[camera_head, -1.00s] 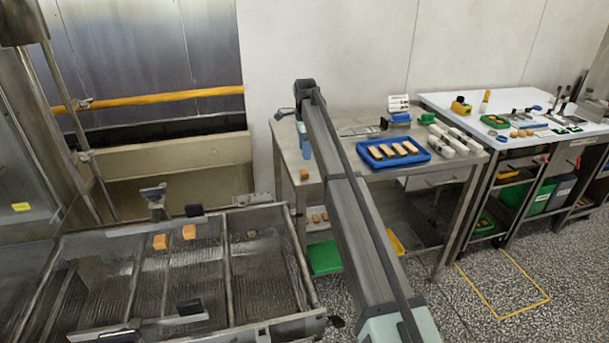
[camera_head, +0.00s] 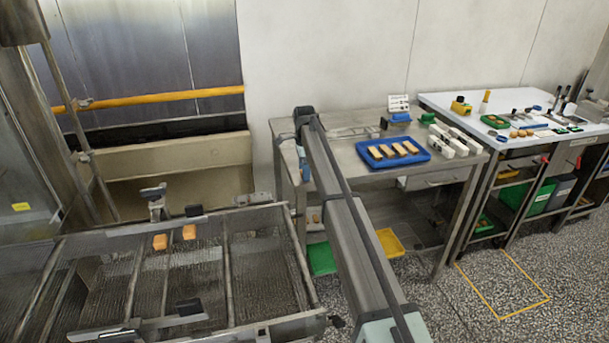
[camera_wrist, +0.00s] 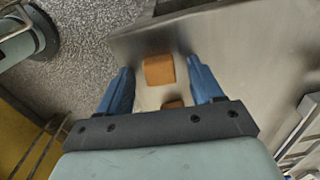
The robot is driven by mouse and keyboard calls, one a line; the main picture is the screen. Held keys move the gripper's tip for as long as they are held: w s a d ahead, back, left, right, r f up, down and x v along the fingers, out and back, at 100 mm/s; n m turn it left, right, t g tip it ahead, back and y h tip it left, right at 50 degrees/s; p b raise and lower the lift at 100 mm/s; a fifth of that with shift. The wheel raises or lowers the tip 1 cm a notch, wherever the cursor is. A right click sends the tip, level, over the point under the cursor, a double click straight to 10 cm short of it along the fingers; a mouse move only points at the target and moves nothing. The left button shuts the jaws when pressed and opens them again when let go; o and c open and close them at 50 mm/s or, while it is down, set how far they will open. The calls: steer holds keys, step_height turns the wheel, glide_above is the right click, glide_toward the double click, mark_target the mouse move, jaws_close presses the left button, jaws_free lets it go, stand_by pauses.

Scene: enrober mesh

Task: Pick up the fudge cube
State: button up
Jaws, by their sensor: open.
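An orange-brown fudge cube (camera_wrist: 158,70) is on the steel table (camera_wrist: 230,60), near its edge, in the wrist view. My gripper (camera_wrist: 160,66) is open, with its blue fingers to the left and right of the cube and gaps visible on both sides. A smaller brown patch (camera_wrist: 172,104) shows nearer the palm; I cannot tell whether it is another piece or a reflection. In the head view my gripper (camera_head: 304,168) is over the left end of the steel table (camera_head: 350,135), and the cube there is hidden. Two similar orange cubes (camera_head: 160,242) (camera_head: 189,231) lie on the mesh.
A blue tray (camera_head: 424,159) with several fudge bars is on the table, right of my arm. White blocks (camera_head: 455,140) stand beside it. The framed mesh conveyor (camera_head: 255,270) is at the left. A yellow tray (camera_head: 390,242) and a green bin (camera_head: 321,258) are below the table.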

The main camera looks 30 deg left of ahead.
steer(key=shift+c, duration=0.3)
steer(key=c, duration=0.8)
steer(key=shift+r, duration=0.1)
steer(key=shift+c, duration=0.2)
